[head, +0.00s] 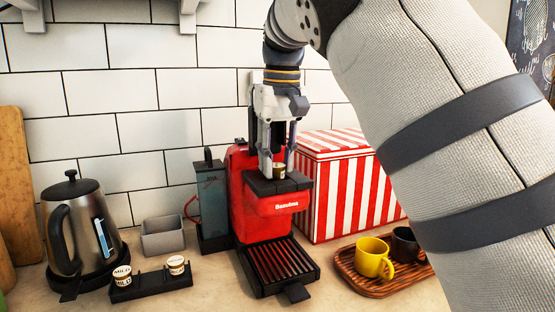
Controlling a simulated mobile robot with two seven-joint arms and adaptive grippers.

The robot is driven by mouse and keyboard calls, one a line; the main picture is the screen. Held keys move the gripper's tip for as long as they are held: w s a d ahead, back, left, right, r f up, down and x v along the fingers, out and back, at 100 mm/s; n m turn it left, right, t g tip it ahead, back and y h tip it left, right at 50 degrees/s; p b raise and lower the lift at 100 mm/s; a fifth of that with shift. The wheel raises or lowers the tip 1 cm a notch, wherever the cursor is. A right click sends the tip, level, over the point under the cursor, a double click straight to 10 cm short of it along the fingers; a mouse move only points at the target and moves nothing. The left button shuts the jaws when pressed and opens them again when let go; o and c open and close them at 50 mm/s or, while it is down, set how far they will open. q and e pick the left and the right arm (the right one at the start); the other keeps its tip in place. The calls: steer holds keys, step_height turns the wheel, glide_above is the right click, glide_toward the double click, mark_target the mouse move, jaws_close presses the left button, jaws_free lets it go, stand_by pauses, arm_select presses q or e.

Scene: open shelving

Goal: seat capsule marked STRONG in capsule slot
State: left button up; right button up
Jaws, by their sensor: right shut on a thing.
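My right gripper (278,166) points down over the top of the red coffee machine (268,212). It is shut on a small capsule (279,171) with a white and brown side. The capsule is at the machine's dark top part (262,186); its label is too small to read, and I cannot tell whether it is in the slot or just above it. The slot itself is hidden by the gripper and capsule. A black capsule holder (150,284) at the front left bears a capsule marked MILD (122,275) and another capsule (176,265) with an unclear label. My left gripper is out of view.
A steel kettle (88,235) and a grey bin (163,237) stand at the left. A red-striped box (345,195) is close to the machine's right. A wooden tray (385,287) with a yellow mug (373,258) and a dark mug (405,245) is at the right.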

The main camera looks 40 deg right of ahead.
mark_target(280, 167)
steer(key=shift+s+a+f, duration=0.1)
steer(key=shift+s+f, duration=0.05)
steer(key=shift+f, duration=0.65)
steer(key=o, duration=0.8)
steer(key=shift+f, duration=0.3)
steer(key=shift+a, duration=0.1)
steer(key=shift+r, duration=0.4)
steer(key=r, duration=0.8)
steer(key=s+r, duration=0.1)
steer(key=r, duration=0.4)
steer(key=shift+b, duration=0.35)
